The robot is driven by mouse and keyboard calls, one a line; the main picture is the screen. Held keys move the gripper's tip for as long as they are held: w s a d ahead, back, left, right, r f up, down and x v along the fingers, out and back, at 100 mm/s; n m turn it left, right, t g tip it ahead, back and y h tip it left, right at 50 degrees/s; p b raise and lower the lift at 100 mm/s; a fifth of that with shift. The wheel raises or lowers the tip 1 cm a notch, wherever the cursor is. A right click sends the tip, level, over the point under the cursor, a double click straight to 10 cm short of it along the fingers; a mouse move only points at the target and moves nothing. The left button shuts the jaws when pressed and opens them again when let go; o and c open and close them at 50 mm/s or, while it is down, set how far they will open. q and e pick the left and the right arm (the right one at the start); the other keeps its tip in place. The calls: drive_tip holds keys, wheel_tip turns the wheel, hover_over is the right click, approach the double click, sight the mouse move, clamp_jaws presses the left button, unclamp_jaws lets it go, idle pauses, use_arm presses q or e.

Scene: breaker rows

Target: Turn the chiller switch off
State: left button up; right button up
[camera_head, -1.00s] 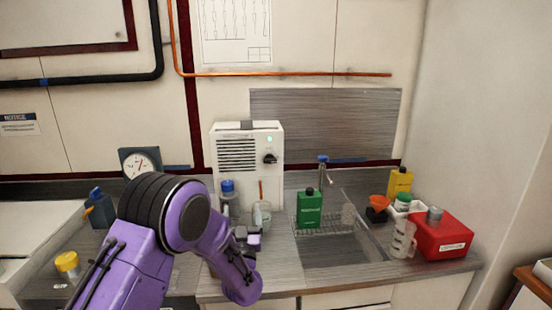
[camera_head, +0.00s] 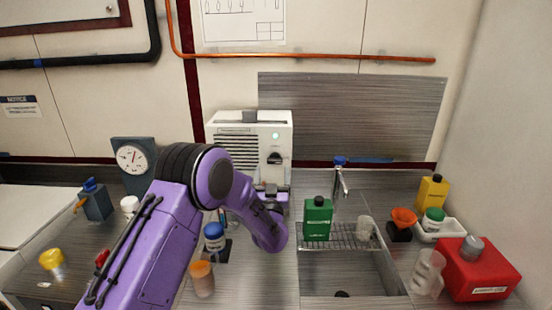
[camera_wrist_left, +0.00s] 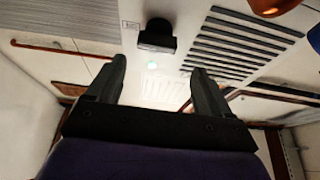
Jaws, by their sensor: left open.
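The chiller is a white box (camera_head: 222,128) with dark vent slots, standing at the back of the counter. Its black rotary switch (camera_head: 275,158) is on the right of its front, below a small lit green lamp (camera_head: 275,135). My left gripper (camera_head: 271,189) is in front of the chiller, just below the switch. In the left wrist view, which shows the chiller upside down, the fingers (camera_wrist_left: 157,78) are open and empty. The switch (camera_wrist_left: 157,37) is beyond the fingertips, roughly centred between them and apart from them. I cannot tell its setting. My right gripper is out of view.
A green bottle (camera_head: 317,219) stands on the sink rack right of my left arm. A blue-capped bottle (camera_head: 214,238) and an orange-capped jar (camera_head: 202,279) stand near my forearm. A red canister (camera_head: 487,268) is at the right. A dial gauge (camera_head: 132,158) stands left of the chiller.

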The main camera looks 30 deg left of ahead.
sight(275, 163)
use_arm(q)
drive_tip(key=w, duration=0.1)
drive_tip(key=w+a, duration=0.1)
drive_tip(key=w, duration=0.1)
drive_tip(key=w+a+p, duration=0.1)
drive_tip(key=shift+w+a+r, duration=0.1)
drive_tip(key=shift+w+r, duration=0.2)
drive_tip(key=shift+w+f, duration=0.1)
drive_tip(key=shift+w, duration=0.25)
drive_tip(key=shift+s+r, duration=0.25)
drive_tip(key=shift+s, duration=0.05)
drive_tip(key=shift+s+r, duration=0.1)
drive_tip(key=shift+s, duration=0.1)
drive_tip(key=shift+c, duration=0.9)
drive_tip(key=shift+w, duration=0.1)
drive_tip(key=c, duration=0.9)
drive_tip(key=shift+o, duration=0.2)
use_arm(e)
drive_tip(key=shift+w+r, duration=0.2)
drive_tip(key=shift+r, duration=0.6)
